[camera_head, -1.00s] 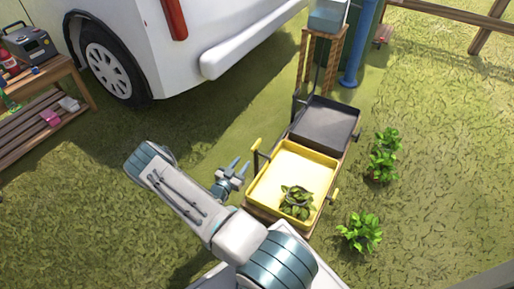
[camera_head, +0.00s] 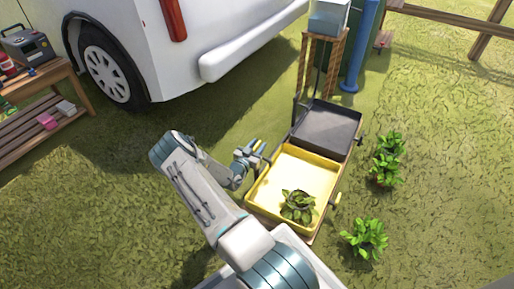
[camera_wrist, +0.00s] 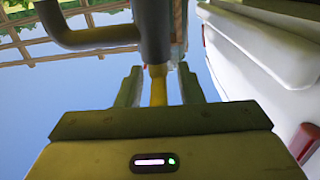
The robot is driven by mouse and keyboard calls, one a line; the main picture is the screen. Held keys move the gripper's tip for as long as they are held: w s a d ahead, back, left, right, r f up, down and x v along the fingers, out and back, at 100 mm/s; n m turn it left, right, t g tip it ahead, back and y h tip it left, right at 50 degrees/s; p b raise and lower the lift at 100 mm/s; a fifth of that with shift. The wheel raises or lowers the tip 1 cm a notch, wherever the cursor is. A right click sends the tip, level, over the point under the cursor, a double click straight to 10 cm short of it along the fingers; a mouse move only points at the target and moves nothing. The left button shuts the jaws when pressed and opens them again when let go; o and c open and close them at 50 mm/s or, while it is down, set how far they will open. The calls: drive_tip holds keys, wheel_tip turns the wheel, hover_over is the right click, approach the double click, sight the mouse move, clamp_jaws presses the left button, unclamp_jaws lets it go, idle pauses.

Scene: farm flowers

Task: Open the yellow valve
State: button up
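The yellow valve handle (camera_wrist: 158,88) shows in the wrist view as a narrow yellow bar below a dark pipe (camera_wrist: 153,35). My gripper (camera_wrist: 158,86) is open, with one finger on each side of the handle and a visible gap on both sides. In the head view my gripper (camera_head: 258,149) is at the left edge of the yellow tray (camera_head: 275,182), around the small yellow handle there, which it mostly hides. The tray holds a leafy plant (camera_head: 298,206).
A dark tray (camera_head: 328,128) adjoins the yellow one. A white van (camera_head: 225,50) stands behind, and a wooden bench (camera_head: 50,115) is at the left. Two leafy plants (camera_head: 387,160) (camera_head: 365,238) are on the grass to the right. The grass left of my arm is clear.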

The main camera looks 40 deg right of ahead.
clamp_jaws()
